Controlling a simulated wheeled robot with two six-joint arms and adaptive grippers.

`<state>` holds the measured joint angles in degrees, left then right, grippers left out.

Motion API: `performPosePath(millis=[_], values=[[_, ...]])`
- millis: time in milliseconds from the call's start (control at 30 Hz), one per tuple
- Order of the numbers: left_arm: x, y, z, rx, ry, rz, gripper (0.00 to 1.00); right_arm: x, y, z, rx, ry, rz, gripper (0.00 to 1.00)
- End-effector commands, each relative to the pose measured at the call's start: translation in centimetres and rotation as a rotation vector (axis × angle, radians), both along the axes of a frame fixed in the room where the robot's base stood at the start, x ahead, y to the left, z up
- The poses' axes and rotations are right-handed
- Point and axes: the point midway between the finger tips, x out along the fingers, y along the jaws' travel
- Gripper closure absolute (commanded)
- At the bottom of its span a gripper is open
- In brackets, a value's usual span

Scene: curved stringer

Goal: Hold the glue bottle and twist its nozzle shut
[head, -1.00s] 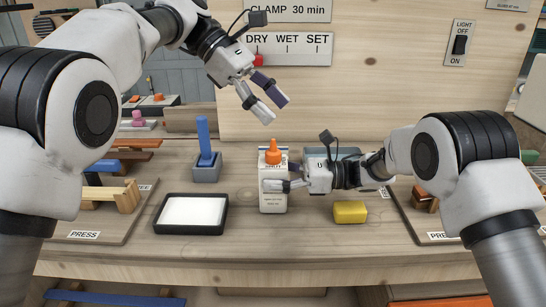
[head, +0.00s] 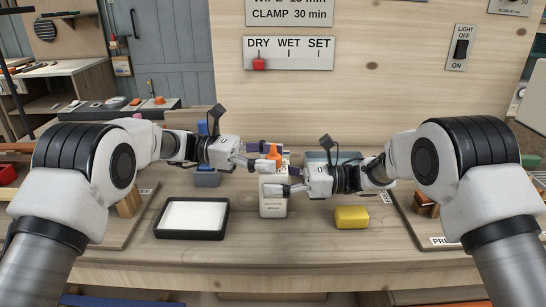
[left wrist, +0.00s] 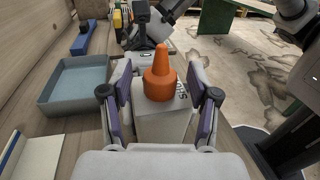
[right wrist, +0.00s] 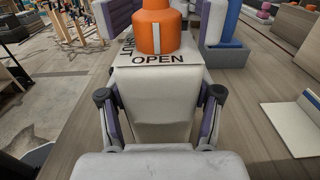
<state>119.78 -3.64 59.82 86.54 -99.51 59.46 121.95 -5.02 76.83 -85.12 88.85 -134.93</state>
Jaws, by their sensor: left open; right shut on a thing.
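The white glue bottle (head: 273,208) stands upright on the bench. Its orange nozzle (head: 273,152) is on top. In the right wrist view the nozzle (right wrist: 157,28) has a white line that points at the word OPEN on the bottle's top (right wrist: 158,59); SHUT is printed to the left. My right gripper (head: 277,190) is shut on the bottle's body, one finger on each side. My left gripper (head: 264,160) is level with the nozzle. In the left wrist view its open fingers (left wrist: 160,88) stand on both sides of the nozzle with gaps.
A black-rimmed tray with a white pad (head: 160,232) lies left of the bottle. A yellow block (head: 351,217) lies to the right. A blue-grey bin (left wrist: 75,92) is behind the right gripper. A blue holder (head: 207,179) stands behind my left arm. A wooden panel rises behind.

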Motion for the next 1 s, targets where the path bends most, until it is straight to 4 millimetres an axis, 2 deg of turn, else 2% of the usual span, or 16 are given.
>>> performPosePath(millis=[100,333,467,500,700,1000], values=[[-0.22,-0.84,-0.01,0.000,0.000,0.000,0.39,0.00,-0.01,-0.01,0.000,0.001,0.000,0.92],[-0.22,-0.91,0.01,0.000,0.000,0.000,0.39,0.00,-0.01,0.00,0.000,0.000,0.000,0.92],[-0.22,-0.90,0.01,0.000,0.000,0.000,0.85,0.00,-0.01,0.01,0.000,0.000,0.000,0.92],[-0.22,-0.90,0.01,0.000,0.000,0.000,1.00,0.00,0.00,0.01,0.000,0.000,0.000,0.92],[-0.16,-0.93,0.01,0.000,-0.001,-0.010,1.00,0.00,0.01,0.02,0.000,0.000,0.000,0.92],[-0.14,-0.93,0.03,0.000,-0.002,-0.127,1.00,-0.04,0.04,0.02,0.000,-0.001,0.002,0.92]])
